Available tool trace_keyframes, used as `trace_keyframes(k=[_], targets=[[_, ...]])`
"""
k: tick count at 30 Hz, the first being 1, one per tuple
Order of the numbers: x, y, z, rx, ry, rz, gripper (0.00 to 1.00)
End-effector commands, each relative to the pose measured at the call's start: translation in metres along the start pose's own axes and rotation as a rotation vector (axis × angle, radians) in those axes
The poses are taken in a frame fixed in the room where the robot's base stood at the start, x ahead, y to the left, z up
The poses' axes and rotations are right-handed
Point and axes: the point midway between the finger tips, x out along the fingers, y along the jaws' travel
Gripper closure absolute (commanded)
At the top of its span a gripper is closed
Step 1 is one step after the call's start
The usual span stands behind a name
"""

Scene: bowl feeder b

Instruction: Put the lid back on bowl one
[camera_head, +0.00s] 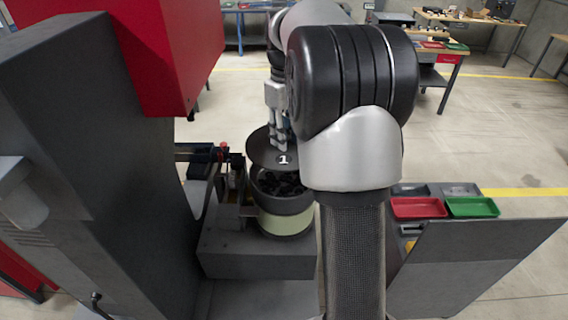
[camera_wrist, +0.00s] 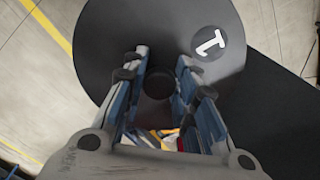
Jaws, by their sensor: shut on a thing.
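The lid (camera_head: 264,150) is a dark round disc marked with a white 1. My gripper (camera_head: 279,146) is shut on the lid's knob and holds it above bowl one (camera_head: 284,205). In the wrist view the lid (camera_wrist: 110,30) spreads beyond my gripper (camera_wrist: 161,90), whose two fingers stand either side of the round knob. Bowl one is a dark-rimmed bowl with a pale lower band and dark parts inside. The lid is tilted in the head view and sits toward the bowl's far side, leaving the near part of the opening visible. My arm hides some of the bowl's right side.
The bowl stands on a grey block (camera_head: 225,250). A tall dark cabinet (camera_head: 80,150) and a red box (camera_head: 165,50) rise at left. A red tray (camera_head: 419,208) and a green tray (camera_head: 472,207) lie at right. A small red-topped fixture (camera_head: 223,150) stands left of the lid.

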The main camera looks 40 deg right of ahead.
Motion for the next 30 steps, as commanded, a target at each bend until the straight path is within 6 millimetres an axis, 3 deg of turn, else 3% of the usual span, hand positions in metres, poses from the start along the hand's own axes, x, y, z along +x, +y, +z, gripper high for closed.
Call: trace_keyframes(k=[4,11,18,30], targets=[[0.033,0.000,0.000,0.000,-0.001,-0.001,1.00],[0.054,0.000,0.000,0.000,0.000,0.000,1.00],[0.088,0.000,0.000,0.000,-0.001,-0.001,1.00],[0.095,0.000,0.000,0.000,0.001,0.001,1.00]])
